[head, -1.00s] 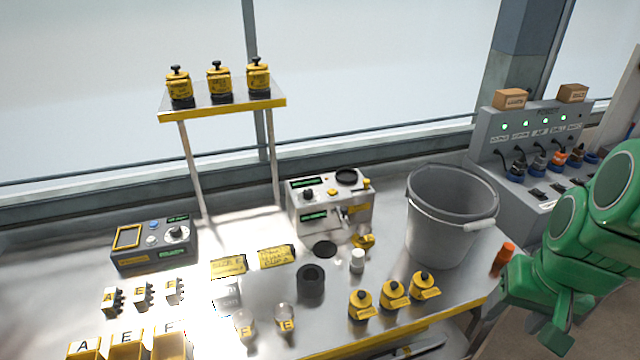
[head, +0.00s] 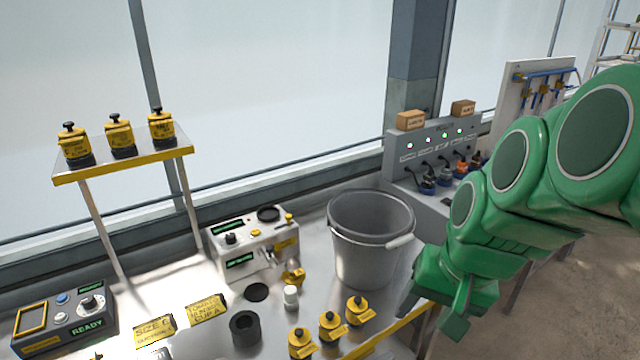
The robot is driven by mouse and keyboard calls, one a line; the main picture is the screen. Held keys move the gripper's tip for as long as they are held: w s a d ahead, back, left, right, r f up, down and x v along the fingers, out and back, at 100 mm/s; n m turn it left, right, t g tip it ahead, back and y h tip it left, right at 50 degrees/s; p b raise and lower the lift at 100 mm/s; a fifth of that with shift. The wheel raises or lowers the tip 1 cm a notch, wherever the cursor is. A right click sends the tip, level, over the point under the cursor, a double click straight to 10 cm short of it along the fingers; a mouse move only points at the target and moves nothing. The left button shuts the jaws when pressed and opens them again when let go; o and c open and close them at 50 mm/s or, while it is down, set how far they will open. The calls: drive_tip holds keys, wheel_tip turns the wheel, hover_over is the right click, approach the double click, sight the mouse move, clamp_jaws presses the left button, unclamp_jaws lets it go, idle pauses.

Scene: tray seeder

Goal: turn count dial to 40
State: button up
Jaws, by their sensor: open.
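A white machine (head: 252,248) stands at the back of the bench, with a black knob (head: 231,239) and green displays on it. A dark console (head: 66,320) at the lower left has a silver-and-black dial (head: 91,303) above a display reading READY. I cannot tell which of these is the count dial, and no setting of 40 is legible.
A grey bucket (head: 370,240) stands between my gripper and the white machine. Several yellow-capped pieces (head: 330,326) line the bench's front edge. A black ring (head: 245,328) and a white bottle (head: 291,296) stand nearby. A raised shelf (head: 122,163) bears three yellow canisters.

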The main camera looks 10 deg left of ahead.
drive_tip(key=w+a+r+m+t+y, duration=0.1)
drive_tip(key=w+a+r+t+y, duration=0.1)
drive_tip(key=w+a+r, duration=0.6)
drive_tip(key=w+a+r+t+y, duration=0.25)
drive_tip(key=w+a+r, duration=0.35)
drive_tip(key=w+r, duration=0.45)
drive_tip(key=w+a+r+n, duration=0.2)
drive_tip(key=w+a+n, duration=0.1)
drive_tip(key=w+a, duration=0.4)
drive_tip(key=w+a+f+n+h, duration=0.1)
drive_tip(key=w+a+f+n, duration=0.25)
drive_tip(key=w+f, duration=0.3)
drive_tip(key=n+g+h, duration=0.2)
drive_tip(key=n+g, duration=0.4)
drive_tip(key=n, duration=0.7)
approach(230, 235)
drive_tip(key=f, duration=0.2)
drive_tip(key=shift+y, duration=0.25)
drive_tip(key=shift+x, duration=3.5)
drive_tip(key=shift+a, duration=0.1)
drive_tip(key=shift+r, duration=0.1)
drive_tip(key=c, duration=1)
